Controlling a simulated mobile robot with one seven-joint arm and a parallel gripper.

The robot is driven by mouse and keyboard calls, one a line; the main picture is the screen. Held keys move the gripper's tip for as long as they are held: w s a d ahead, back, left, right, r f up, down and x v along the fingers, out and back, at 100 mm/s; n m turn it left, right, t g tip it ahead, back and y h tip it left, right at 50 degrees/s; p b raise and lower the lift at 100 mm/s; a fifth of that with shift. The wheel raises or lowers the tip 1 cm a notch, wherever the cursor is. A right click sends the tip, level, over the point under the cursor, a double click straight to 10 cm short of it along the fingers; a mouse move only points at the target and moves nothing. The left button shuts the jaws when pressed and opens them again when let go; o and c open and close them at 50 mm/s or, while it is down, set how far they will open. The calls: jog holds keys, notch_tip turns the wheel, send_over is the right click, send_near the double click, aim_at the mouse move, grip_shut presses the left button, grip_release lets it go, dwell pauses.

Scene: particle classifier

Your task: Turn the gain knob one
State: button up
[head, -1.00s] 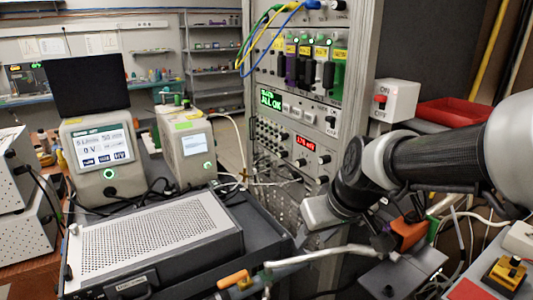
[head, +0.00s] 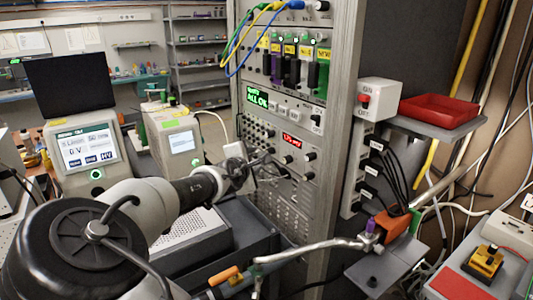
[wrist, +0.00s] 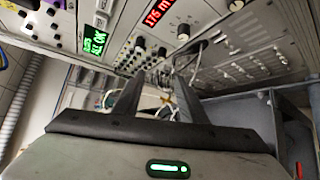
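The instrument rack (head: 345,120) stands in the middle of the head view. Small black knobs, one of them (head: 310,156), sit beside its red numeric display (head: 292,141). In the wrist view, dark knobs (wrist: 183,32) sit below the red display (wrist: 158,12). The labels are too small to tell which knob is gain knob one. My gripper (head: 262,163) is in front of the rack's lower panels. In the wrist view my gripper (wrist: 158,88) has its two dark fingers apart, with no knob between them. The knobs lie beyond the fingertips, and the exact distance is unclear.
A grey perforated box (head: 190,228) lies below my arm. Cables (wrist: 185,90) hang near the panel beyond my fingers. A red tray (head: 438,112) and an on/off switch box (head: 378,97) are right of the rack. A bent metal pipe (head: 310,247) crosses the foreground.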

aim_at(270, 151)
jog(key=x, duration=1.6)
jog(key=shift+w+d+f, duration=0.2)
jog(key=shift+w+f, duration=0.05)
jog(key=shift+f+b, duration=0.1)
jog(key=shift+b, duration=0.2)
grip_shut()
